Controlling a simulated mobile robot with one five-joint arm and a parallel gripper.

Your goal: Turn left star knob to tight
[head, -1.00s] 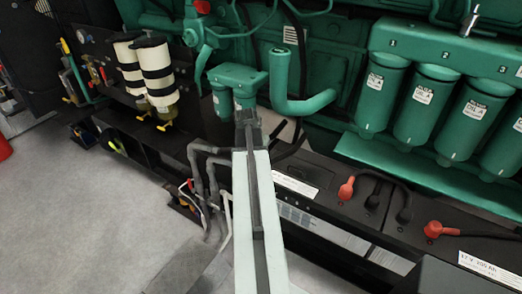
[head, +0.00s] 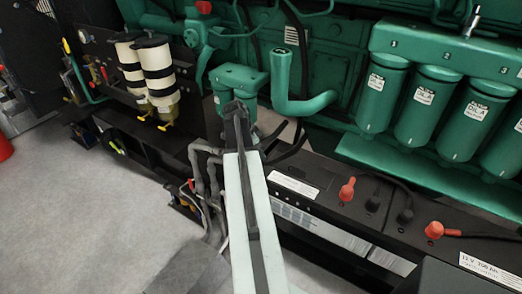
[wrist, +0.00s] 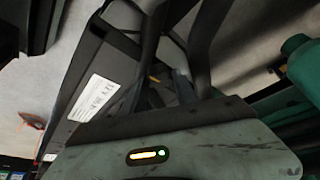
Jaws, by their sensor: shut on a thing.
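My gripper (head: 237,108) is the dark end of my pale arm in the head view, in front of the green twin-filter unit (head: 238,78) and above the dark hoses. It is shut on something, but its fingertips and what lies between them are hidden. I cannot make out a star knob there for sure. In the wrist view, a small orange-yellow piece (wrist: 154,79) shows just beyond the pale panel, among dark parts; I cannot tell what it belongs to.
Two cream filters with yellow lower knobs (head: 165,127) stand at the left. A thick green pipe (head: 300,104) and green oil filters (head: 425,100) are to the right. Below are black batteries with a red terminal cap (head: 347,190). Grey floor (head: 70,215) is open at left.

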